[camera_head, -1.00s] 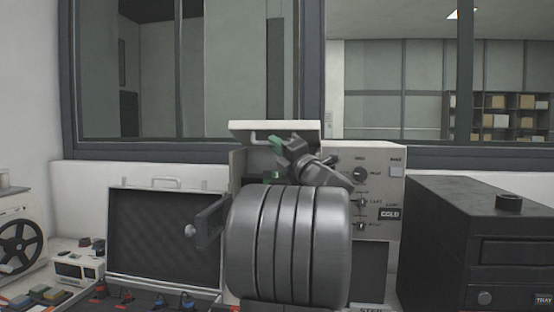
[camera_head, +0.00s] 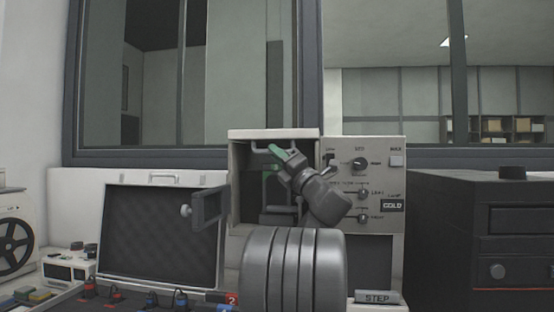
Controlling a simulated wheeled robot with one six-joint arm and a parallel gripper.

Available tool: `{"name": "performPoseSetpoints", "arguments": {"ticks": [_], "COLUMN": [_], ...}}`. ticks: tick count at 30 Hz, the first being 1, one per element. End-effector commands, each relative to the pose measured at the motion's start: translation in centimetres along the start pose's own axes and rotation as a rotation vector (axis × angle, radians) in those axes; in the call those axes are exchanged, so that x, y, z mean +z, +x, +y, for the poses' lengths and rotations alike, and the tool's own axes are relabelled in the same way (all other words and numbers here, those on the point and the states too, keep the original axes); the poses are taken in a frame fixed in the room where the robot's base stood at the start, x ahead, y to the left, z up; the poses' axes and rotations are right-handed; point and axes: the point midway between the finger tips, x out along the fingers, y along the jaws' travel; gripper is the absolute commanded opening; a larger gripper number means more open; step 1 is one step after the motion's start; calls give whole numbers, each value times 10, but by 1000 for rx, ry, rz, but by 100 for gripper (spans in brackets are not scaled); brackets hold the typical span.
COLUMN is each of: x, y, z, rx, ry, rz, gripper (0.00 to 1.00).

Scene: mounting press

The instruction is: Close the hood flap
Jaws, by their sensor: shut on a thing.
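The mounting press stands at the centre, a pale box with a dark open bay (camera_head: 250,195). Its hood flap (camera_head: 273,133) is up at the top of the bay, seen nearly edge-on, so its exact tilt is hard to judge. A pale bar handle (camera_head: 256,149) hangs at the flap's front. My gripper (camera_head: 278,153), with green fingertips, reaches in from the lower right. It is shut on the handle just below the flap's edge, and its fingers hide part of the bar.
A small dark side door (camera_head: 208,208) with a round knob stands open to the left of the bay. The control panel (camera_head: 365,185) is close on the right. An open black case (camera_head: 160,235) sits left and a dark cabinet (camera_head: 490,235) right.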

Motion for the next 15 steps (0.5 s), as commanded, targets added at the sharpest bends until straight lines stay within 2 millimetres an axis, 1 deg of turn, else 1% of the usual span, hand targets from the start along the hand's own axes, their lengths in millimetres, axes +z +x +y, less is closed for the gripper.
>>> {"name": "performPoseSetpoints", "arguments": {"ticks": [3, 15], "x": [-1, -2], "y": [-2, -2], "z": [-4, -7], "rx": [-2, -6], "ry": [2, 5], "rz": [0, 0], "gripper": [0, 0]}}
